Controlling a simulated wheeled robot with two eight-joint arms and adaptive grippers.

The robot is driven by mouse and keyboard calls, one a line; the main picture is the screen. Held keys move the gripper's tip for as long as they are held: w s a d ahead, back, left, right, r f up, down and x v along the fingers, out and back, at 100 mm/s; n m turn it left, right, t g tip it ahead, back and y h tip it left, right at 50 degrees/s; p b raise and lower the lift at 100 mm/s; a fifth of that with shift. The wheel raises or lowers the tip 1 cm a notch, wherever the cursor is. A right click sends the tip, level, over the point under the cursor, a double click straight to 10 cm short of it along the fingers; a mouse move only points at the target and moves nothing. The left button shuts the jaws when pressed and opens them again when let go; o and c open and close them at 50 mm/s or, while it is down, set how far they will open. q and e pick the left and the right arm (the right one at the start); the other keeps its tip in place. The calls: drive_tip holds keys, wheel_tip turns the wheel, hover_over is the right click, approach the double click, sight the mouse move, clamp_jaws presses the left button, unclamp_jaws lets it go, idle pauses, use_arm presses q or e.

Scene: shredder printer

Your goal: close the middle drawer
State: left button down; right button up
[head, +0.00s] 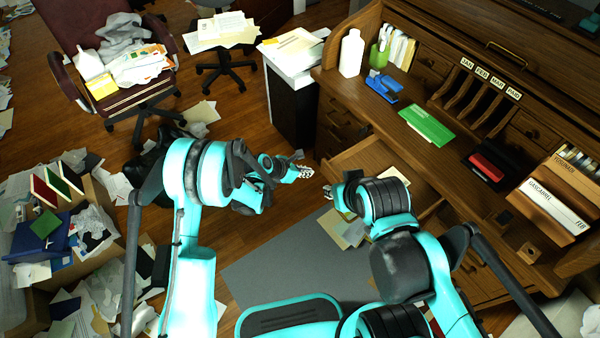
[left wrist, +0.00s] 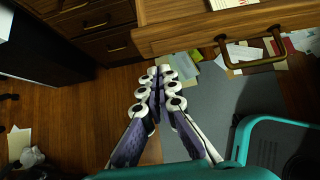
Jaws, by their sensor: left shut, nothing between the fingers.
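A wooden desk drawer (head: 352,155) stands pulled out below the desktop, with papers inside. Its front panel and metal handle (left wrist: 250,66) show in the left wrist view, where the drawer front (left wrist: 200,32) lies beyond my fingertips. My left gripper (head: 303,172) is shut and empty, just left of the drawer's outer end. It also shows in the left wrist view (left wrist: 161,76), apart from the drawer front. My right gripper (head: 328,192) is partly hidden by its own arm, in front of the open drawer; its fingers are too small to read.
A stack of shut drawers (left wrist: 95,20) stands left of the open one. Papers lie on the floor below it. A black cabinet (head: 290,105) stands beside the desk.

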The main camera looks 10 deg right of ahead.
sight(327, 168)
use_arm(q)
drive_tip(key=shift+w+d+f+b, duration=0.35)
drive_tip(key=shift+w+d+f, duration=0.05)
drive_tip(key=shift+d, duration=0.6)
drive_tip(key=shift+w+d+f+b, duration=0.3)
drive_tip(key=shift+w+d+f, duration=0.15)
drive_tip(key=shift+d, duration=0.6)
drive_tip(key=shift+w+d+f+b, duration=0.35)
drive_tip(key=shift+w+d+f, duration=0.05)
drive_tip(key=shift+d, duration=0.6)
use_arm(e)
drive_tip(key=shift+f, duration=1.2)
